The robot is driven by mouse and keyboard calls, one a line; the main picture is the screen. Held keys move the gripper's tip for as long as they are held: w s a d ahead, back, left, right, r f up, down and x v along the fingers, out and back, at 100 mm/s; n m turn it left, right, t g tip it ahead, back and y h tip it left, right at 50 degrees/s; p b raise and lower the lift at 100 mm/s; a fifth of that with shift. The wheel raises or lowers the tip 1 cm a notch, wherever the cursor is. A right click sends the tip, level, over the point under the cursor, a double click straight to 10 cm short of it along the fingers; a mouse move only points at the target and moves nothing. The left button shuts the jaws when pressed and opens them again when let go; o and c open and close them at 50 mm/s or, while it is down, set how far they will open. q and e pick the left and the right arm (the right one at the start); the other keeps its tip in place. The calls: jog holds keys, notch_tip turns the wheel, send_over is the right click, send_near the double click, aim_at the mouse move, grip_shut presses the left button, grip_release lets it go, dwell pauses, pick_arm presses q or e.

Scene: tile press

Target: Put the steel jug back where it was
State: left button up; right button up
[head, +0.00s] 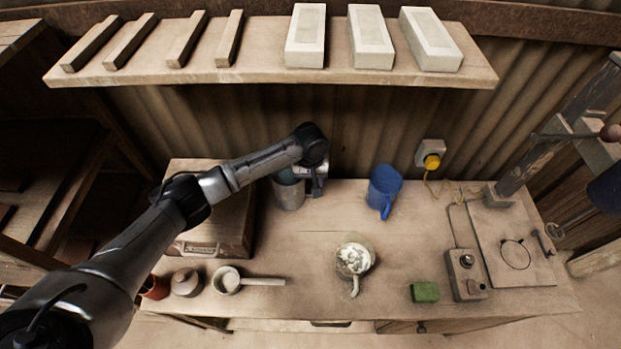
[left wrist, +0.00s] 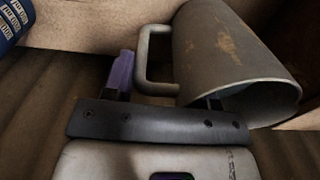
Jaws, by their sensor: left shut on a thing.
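The steel jug (head: 289,193) is at the back of the bench, just right of the wooden case. In the left wrist view the grey, rust-spotted jug (left wrist: 222,50) shows its handle and open mouth. My left gripper (head: 314,180) is at the jug's right side, shut on the jug near its handle. A purple finger (left wrist: 122,75) shows beside the handle; the other finger is mostly hidden. I cannot tell whether the jug's base touches the bench. My right gripper is not in view.
A blue jug (head: 384,190) stands to the right. The wooden case (head: 222,225) is at left; a shelf (head: 270,62) overhangs the back.

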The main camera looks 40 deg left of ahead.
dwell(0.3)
pick_arm(q)
jog(key=o, duration=1.3)
jog(key=shift+f, duration=0.1)
notch_tip(320, 180, up, 12)
jog(key=shift+r+p, duration=0.15)
jog(key=shift+p, duration=0.4)
